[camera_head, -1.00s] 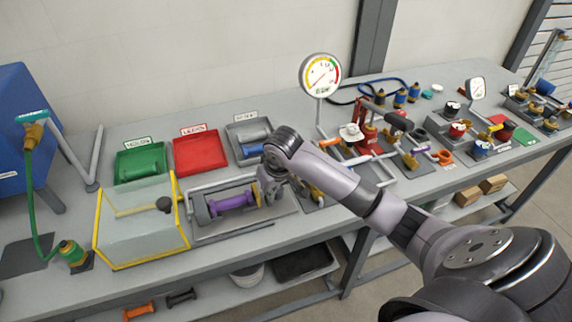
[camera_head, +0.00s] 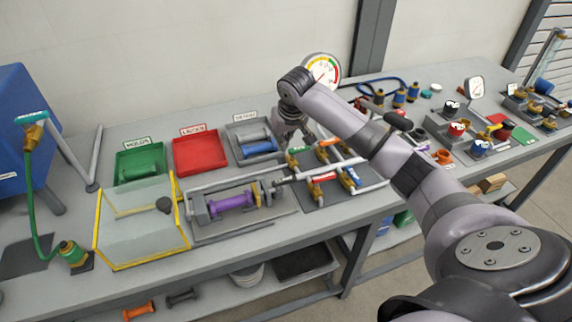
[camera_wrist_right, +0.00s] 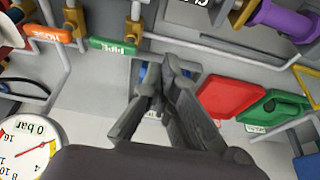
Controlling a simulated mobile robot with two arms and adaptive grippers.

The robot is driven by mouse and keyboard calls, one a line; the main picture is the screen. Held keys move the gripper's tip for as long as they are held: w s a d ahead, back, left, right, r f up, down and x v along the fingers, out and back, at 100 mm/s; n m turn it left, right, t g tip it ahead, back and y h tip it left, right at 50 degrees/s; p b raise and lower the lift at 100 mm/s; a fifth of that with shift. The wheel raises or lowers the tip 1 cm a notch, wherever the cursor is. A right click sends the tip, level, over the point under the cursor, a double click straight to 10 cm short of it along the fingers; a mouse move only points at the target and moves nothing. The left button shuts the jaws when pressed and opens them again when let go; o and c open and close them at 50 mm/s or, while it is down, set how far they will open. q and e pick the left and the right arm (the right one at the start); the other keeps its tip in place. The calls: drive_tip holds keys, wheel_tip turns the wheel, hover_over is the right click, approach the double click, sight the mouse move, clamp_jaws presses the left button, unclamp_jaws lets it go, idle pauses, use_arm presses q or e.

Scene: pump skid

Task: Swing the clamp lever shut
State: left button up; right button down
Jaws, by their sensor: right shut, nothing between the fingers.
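The purple spool (camera_head: 232,203) lies in a grey fixture (camera_head: 200,234) on the bench in the head view. A dark lever-like bar (camera_head: 289,180) sticks out to the right from the fixture's right end; I take it for the clamp lever. The purple spool also shows at the top right of the wrist view (camera_wrist_right: 278,18). My right gripper (camera_head: 300,142) is shut and empty, behind and above the fixture, beside the grey tray, apart from the lever. Its fingers fill the middle of the wrist view (camera_wrist_right: 160,76). My left gripper is not in view.
A grey tray (camera_head: 233,137) with a blue spool, a red tray (camera_head: 200,152) and a green tray (camera_head: 140,160) stand behind the fixture. A clear yellow-edged guard (camera_head: 140,230) is to its left. Pipes with valves (camera_head: 325,178) are to its right. The gauge (camera_head: 320,72) stands behind.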

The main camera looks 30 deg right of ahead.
sight(284, 183)
drive_tip(key=p+x, duration=0.1)
drive_tip(key=x, duration=0.8)
drive_tip(key=shift+p, duration=0.35)
drive_tip(key=s+p, duration=0.2)
drive_tip(key=shift+s+a, duration=0.2)
drive_tip(key=shift+s, duration=0.15)
drive_tip(key=shift+s+a+p, duration=0.15)
drive_tip(key=shift+s+p, duration=0.2)
drive_tip(key=shift+s, duration=0.25)
drive_tip(key=shift+f, duration=0.1)
drive_tip(key=shift+a, duration=0.15)
